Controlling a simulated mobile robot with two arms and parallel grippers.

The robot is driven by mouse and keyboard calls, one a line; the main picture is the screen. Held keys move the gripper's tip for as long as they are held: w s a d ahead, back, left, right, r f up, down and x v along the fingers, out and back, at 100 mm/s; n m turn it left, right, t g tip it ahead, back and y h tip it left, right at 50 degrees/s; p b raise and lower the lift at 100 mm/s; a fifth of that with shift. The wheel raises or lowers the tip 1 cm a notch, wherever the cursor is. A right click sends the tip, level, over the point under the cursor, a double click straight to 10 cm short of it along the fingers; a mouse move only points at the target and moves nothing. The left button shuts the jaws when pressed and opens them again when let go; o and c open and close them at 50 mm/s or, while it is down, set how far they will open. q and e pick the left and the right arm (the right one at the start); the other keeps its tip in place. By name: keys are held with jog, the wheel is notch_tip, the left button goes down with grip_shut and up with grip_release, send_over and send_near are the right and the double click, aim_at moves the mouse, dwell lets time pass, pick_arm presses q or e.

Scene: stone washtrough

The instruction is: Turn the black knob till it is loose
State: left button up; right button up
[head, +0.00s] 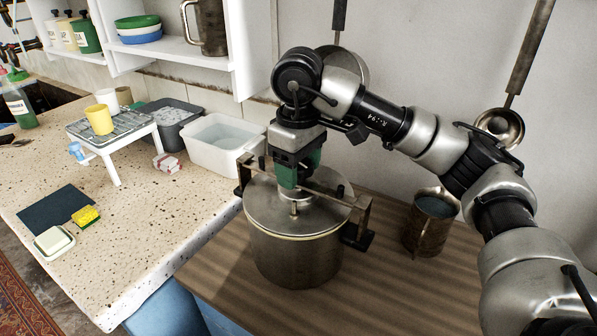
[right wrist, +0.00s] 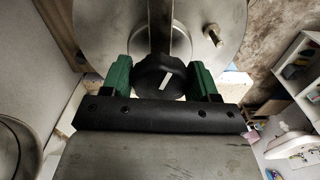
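A lidded steel pot (head: 297,250) stands on the brown wooden top, with a metal bar (head: 330,190) across its lid. The black knob (right wrist: 160,77), lobed with a white mark, sits over the bar in the right wrist view. In the head view my right gripper hides it. My right gripper (head: 297,180) points down over the lid's middle. Its green fingers, also in the right wrist view (right wrist: 160,80), stand on both sides of the knob and appear to touch it. My left gripper is not in view.
A metal jug (head: 428,230) stands right of the pot. A white basin (head: 222,145) is close on the left, on the speckled counter (head: 140,240). Ladles (head: 500,125) hang on the wall behind. The wooden top (head: 380,295) in front is clear.

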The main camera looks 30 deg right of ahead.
jog(key=o, duration=0.4)
jog(key=m, duration=0.6)
jog(key=shift+m, duration=0.3)
jog(key=m, duration=0.9)
